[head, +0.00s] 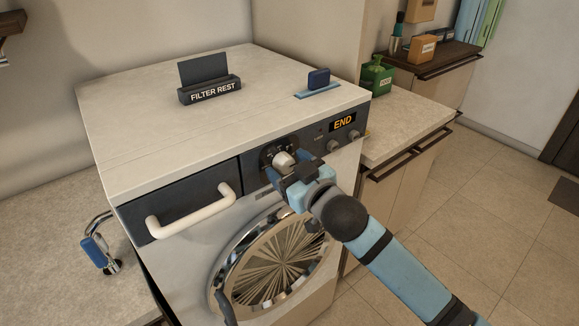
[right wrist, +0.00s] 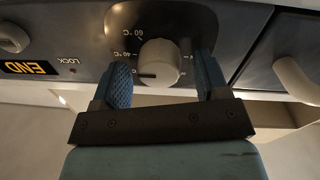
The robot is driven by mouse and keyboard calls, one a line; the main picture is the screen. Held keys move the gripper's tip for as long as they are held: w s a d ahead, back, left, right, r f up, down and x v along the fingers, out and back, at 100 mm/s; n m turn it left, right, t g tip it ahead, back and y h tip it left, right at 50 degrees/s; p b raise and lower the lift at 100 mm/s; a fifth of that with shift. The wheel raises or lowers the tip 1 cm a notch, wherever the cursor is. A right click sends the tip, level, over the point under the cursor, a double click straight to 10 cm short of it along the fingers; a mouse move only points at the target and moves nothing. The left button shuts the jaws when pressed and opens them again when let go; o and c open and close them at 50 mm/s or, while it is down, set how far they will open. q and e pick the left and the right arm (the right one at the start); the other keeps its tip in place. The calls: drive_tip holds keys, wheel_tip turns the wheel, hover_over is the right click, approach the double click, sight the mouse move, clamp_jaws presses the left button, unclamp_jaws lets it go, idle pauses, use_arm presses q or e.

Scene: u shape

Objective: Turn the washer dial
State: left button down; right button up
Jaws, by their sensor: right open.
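The washer (head: 170,118) has a dark control panel with a pale round dial (head: 283,159) near its middle. In the right wrist view the dial (right wrist: 158,63) shows a dark pointer line and is ringed by temperature marks, including 40 °C and 60 °C. My right gripper (head: 287,172) is at the panel in front of the dial. In the right wrist view its two blue fingers (right wrist: 163,82) are open, one on each side of the dial, with visible gaps. The panel display (head: 343,122) reads END. My left gripper cannot be made out.
A white drawer handle (head: 192,211) sticks out left of the dial. The round door (head: 275,262) is below. A counter (head: 405,125) stands at the right; the floor there is clear.

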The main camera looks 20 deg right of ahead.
drive_tip(key=c, duration=0.9)
